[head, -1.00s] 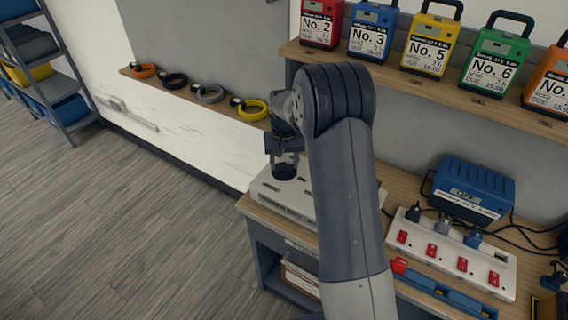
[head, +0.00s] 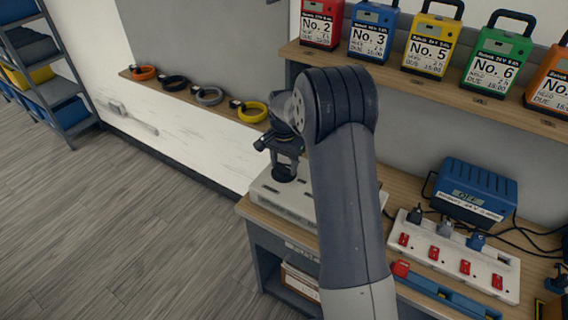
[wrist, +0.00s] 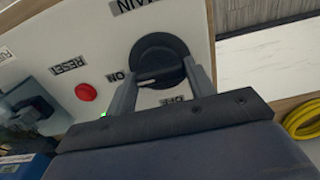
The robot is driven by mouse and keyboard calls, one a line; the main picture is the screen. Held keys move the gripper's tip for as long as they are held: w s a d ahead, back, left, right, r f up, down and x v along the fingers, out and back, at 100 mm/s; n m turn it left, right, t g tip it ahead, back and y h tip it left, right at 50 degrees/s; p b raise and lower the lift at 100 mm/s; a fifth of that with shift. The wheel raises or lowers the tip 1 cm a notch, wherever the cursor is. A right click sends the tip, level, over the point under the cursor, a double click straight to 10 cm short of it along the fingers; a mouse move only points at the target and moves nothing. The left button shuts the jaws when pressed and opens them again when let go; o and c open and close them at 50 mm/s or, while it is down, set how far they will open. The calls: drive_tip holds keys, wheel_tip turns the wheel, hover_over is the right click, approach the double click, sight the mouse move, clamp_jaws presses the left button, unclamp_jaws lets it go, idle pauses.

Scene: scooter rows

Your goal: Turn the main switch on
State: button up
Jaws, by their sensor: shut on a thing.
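The main switch is a round black knob (wrist: 158,58) on a white panel (wrist: 65,45), with MAIN, ON and OFF labels around it. A small white mark shows at the knob's lower left, between the ON and OFF labels. My gripper (wrist: 165,82) is shut on the knob, one finger on each side.
A red RESET button (wrist: 86,92) sits left of the knob, and a small green glow shows near the left finger. A blue charger (head: 474,190) and a white power strip (head: 452,258) stand on the bench at right. The floor (head: 120,220) at left is clear.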

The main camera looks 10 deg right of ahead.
sight(284, 165)
idle(0.4)
drive_tip(key=o, duration=1)
wheel_tip(284, 165, up, 11)
drive_tip(key=shift+f+b, duration=0.1)
drive_tip(key=shift+b, duration=0.35)
drive_tip(key=shift+f, duration=0.1)
wheel_tip(284, 165, down, 10)
drive_tip(key=shift+f+p, duration=0.1)
drive_tip(key=shift+p, duration=0.35)
drive_tip(key=shift+f, duration=0.3)
drive_tip(key=shift+r, duration=0.1)
